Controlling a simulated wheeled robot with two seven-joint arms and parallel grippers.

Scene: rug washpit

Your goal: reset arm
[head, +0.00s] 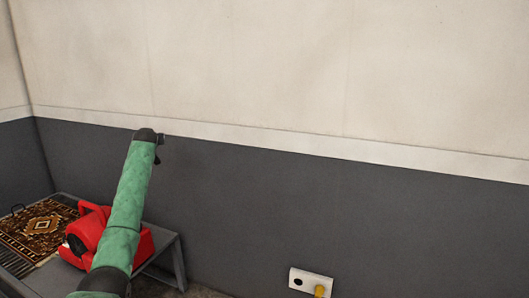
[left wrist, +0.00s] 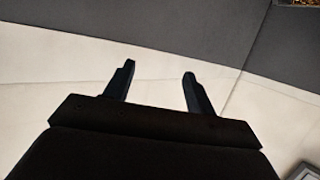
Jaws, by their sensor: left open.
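My left arm (head: 125,205), in a green sleeve, rises from the bottom left of the head view in front of the wall. Its black wrist end is at the top, and the gripper (head: 160,147) is small and partly hidden there. In the left wrist view my left gripper (left wrist: 157,85) has its two dark fingers spread apart with nothing between them. Only wall shows beyond the fingers. My right gripper is in neither view.
A red machine (head: 148,245) sits on a grey metal table (head: 168,245) behind my arm, partly hidden by it. A patterned rug (head: 30,232) lies to its left. A white wall socket (head: 298,279) with a yellow plug (head: 319,291) is low on the grey wall. The right side is clear.

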